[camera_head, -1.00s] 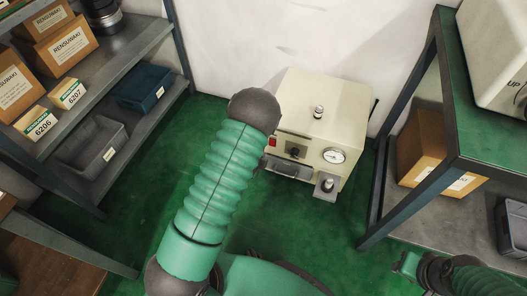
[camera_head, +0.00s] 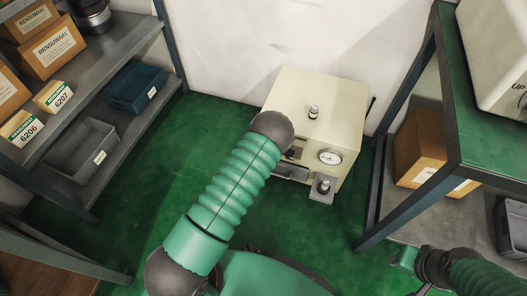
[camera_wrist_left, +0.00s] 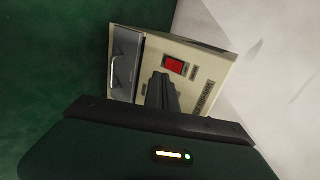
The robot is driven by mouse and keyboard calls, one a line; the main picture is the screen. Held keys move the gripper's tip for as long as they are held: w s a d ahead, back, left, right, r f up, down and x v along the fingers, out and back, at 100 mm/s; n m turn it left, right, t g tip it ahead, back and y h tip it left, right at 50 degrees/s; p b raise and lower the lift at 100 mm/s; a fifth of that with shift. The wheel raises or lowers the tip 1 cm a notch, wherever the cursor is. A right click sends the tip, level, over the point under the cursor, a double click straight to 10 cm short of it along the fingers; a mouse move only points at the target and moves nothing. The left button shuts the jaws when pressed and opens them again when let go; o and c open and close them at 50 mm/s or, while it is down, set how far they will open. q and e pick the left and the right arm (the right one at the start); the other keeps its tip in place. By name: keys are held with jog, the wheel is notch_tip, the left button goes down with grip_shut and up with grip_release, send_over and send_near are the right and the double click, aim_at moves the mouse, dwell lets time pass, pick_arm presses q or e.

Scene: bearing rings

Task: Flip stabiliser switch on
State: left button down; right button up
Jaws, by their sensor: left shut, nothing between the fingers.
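The stabiliser (camera_head: 318,105) is a cream box on the green floor against the white wall, with a round gauge (camera_head: 330,157) on its front. In the left wrist view its front panel (camera_wrist_left: 203,75) carries a red switch (camera_wrist_left: 175,66) in a dark frame. My left gripper (camera_wrist_left: 160,82) is shut and empty, its dark fingers in front of the panel, just below the switch in the picture. I cannot tell whether they touch the panel.
A grey shelf (camera_head: 110,90) with boxes and bins stands on the left. A green-topped bench (camera_head: 480,120) with a carton (camera_head: 420,155) underneath stands close on the right. A drawer-like front with a handle (camera_wrist_left: 115,72) is beside the switch panel. Open floor lies left of the stabiliser.

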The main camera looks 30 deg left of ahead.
pick_arm(q)
jog(key=w+r+b+x, duration=0.1)
jog(key=b+x, duration=0.3)
jog(key=x, duration=0.5)
jog(key=shift+a+r+b, duration=0.2)
jog(key=shift+r+b, duration=0.05)
jog(key=shift+b, duration=0.1)
jog(key=shift+w, duration=0.15)
jog(key=shift+w+r+p, duration=0.1)
jog(key=shift+r+p, duration=0.7)
jog(key=shift+p, duration=0.05)
